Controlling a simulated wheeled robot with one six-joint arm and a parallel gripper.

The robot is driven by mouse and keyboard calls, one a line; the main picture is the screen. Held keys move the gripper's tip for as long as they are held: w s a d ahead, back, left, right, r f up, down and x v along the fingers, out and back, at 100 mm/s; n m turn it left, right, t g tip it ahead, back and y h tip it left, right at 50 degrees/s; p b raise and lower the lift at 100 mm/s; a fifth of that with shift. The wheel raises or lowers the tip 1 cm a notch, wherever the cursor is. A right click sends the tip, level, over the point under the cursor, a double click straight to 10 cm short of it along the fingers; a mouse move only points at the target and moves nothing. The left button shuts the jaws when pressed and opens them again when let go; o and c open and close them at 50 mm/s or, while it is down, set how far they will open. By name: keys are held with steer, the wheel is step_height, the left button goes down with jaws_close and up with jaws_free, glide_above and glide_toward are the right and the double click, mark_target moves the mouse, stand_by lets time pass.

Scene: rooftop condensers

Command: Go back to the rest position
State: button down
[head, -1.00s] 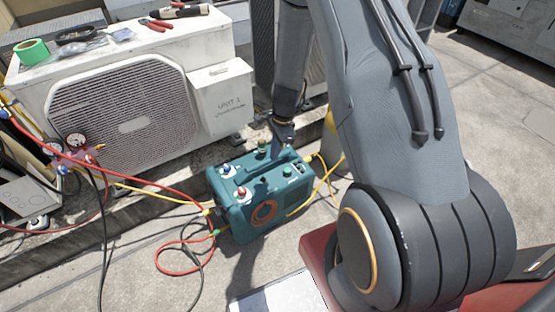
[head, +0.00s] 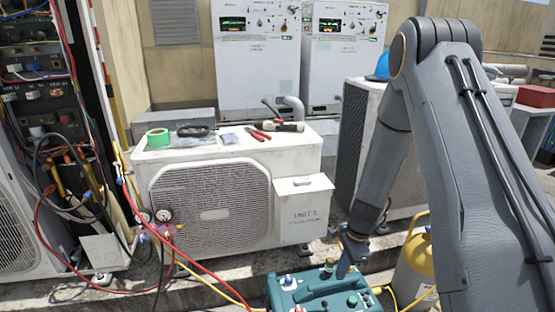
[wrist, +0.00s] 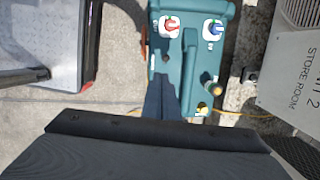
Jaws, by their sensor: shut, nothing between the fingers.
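My gripper (head: 343,268) points down over the teal recovery machine (head: 312,291) at the bottom of the head view. Its fingers are together with nothing between them. In the wrist view the closed dark fingers (wrist: 162,98) show in front of the teal machine (wrist: 225,55), beside its handle. A red knob (wrist: 171,25) and a blue knob (wrist: 213,29) sit on its top. The head view cannot settle whether the fingertips touch the machine. The machine's lower part is cut off in the head view.
A white condenser (head: 230,165) stands behind the machine, with green tape (head: 158,138) and red-handled pliers (head: 261,134) on top. Red and yellow hoses run from gauges (head: 164,215) at left.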

steer(key=s+a+r+n+p, duration=0.2)
steer(key=s+r+n, duration=0.25)
steer(key=r, duration=0.55)
steer(key=s+a+r+n+p, duration=0.25)
steer(key=s+r+n, duration=0.2)
steer(key=r, duration=0.55)
steer(key=s+r+n+h+p, duration=0.1)
steer(key=s+r+n+p, duration=0.4)
steer(key=s+r, duration=0.8)
steer(key=s+n, duration=0.1)
steer(key=n, duration=0.2)
steer(key=shift+s+a+r+h, duration=0.15)
steer(key=shift+s+a+h, duration=0.05)
steer(key=shift+a+h, duration=0.2)
steer(key=shift+d, duration=0.1)
